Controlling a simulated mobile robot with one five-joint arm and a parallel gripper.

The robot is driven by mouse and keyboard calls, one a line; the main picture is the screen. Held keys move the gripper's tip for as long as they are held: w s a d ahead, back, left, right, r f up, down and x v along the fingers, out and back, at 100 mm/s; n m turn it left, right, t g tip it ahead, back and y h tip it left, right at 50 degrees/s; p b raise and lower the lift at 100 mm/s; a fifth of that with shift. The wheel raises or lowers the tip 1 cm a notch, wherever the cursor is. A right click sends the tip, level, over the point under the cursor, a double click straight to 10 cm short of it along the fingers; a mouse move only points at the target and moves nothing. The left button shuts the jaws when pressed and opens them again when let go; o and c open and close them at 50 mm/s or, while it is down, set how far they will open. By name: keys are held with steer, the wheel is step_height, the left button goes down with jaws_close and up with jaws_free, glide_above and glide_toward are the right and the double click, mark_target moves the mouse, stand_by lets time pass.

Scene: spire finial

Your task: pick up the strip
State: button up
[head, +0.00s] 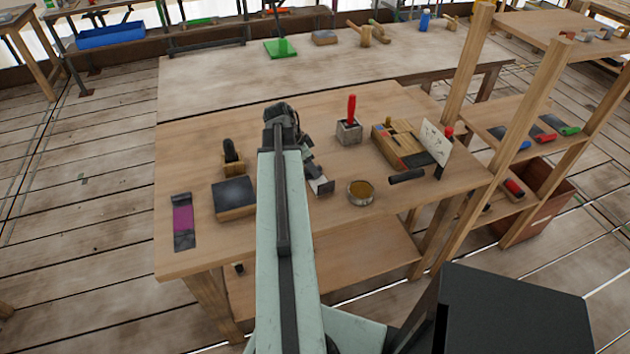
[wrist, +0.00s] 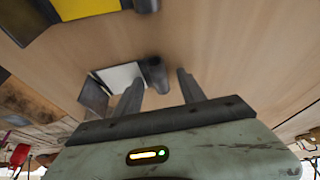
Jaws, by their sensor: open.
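A flat strip (head: 183,220) with a magenta middle and dark ends lies near the left edge of the workbench in the head view. My gripper (wrist: 160,92) is open in the wrist view, with its two dark fingers apart and nothing seen between them. In the head view my arm reaches over the middle of the bench, to the right of the strip and well apart from it. I cannot make out the magenta strip in the wrist view. A yellow piece with dark parts beside it (wrist: 85,8) shows at the top left there; I cannot tell what it is.
A dark-topped block (head: 234,198) stands between the strip and my arm. A dark and pale piece (head: 320,186), a round tin (head: 360,193), a red-handled tool in a holder (head: 349,130) and a wooden box (head: 398,145) are to the right.

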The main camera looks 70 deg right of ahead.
steer(key=shift+r, duration=0.1)
jaws_close()
